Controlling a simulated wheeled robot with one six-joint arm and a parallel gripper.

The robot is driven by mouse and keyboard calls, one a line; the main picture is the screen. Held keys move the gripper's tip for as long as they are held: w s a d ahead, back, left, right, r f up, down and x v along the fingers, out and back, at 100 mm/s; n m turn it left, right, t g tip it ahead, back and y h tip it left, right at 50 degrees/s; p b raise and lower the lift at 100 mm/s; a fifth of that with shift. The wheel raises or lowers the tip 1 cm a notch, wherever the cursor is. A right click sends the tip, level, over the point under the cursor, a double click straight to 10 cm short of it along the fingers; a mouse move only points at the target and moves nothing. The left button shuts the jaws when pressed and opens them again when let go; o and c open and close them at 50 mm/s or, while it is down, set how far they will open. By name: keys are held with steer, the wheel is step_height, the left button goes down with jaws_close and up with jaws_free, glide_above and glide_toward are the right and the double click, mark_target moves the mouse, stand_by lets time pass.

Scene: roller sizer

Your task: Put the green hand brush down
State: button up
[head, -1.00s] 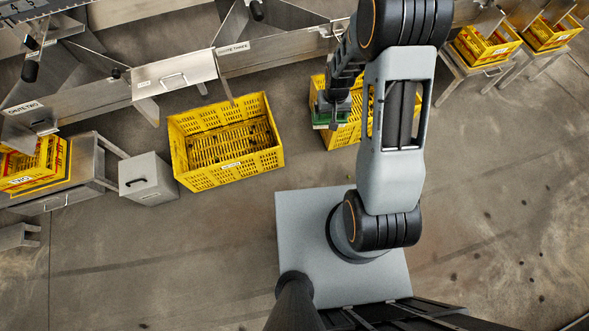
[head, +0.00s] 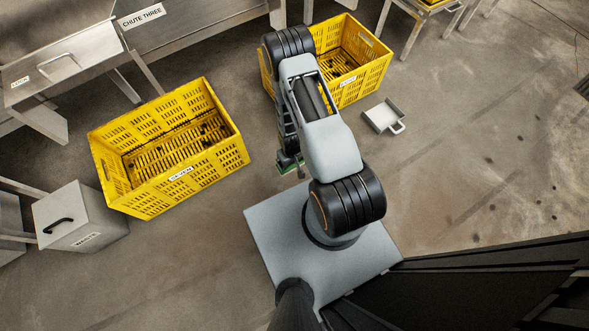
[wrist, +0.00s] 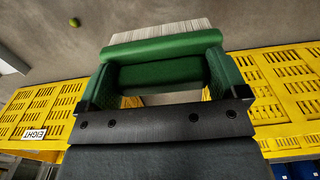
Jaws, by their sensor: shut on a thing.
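The green hand brush (head: 288,165) shows at the end of my arm in the head view, mostly covered by the arm. In the wrist view the brush (wrist: 165,48) has a green body and a row of pale bristles at the top of the picture. My gripper (wrist: 165,96) is shut on the brush. In the head view my gripper (head: 287,157) is over the floor, between the two yellow crates and close to my base. The height of the brush above the floor is hard to tell.
A yellow crate (head: 182,178) stands at the left and another (head: 365,84) behind my arm. A grey lidded box (head: 80,222) stands far left. A metal dustpan (head: 383,117) lies on the floor to the right. Floor at the right is mostly clear.

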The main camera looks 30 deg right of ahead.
step_height(320, 180, down, 8)
steer(key=s+b, duration=0.2)
steer(key=b, duration=0.2)
steer(key=shift+w+d+f+b, duration=1.05)
steer(key=shift+w+f+b, duration=0.4)
steer(key=shift+w+f, duration=0.65)
steer(key=shift+w+d+f+b, duration=1.05)
steer(key=shift+w+f+b, duration=0.45)
steer(key=shift+w+f, duration=0.55)
steer(key=shift+w+d+f+b, duration=1.05)
steer(key=shift+w+f+b, duration=0.4)
steer(key=shift+w+f, duration=0.65)
steer(key=shift+s+f, duration=0.25)
steer(key=shift+f, duration=0.05)
steer(key=o, duration=0.6)
steer(key=shift+o, duration=0.2)
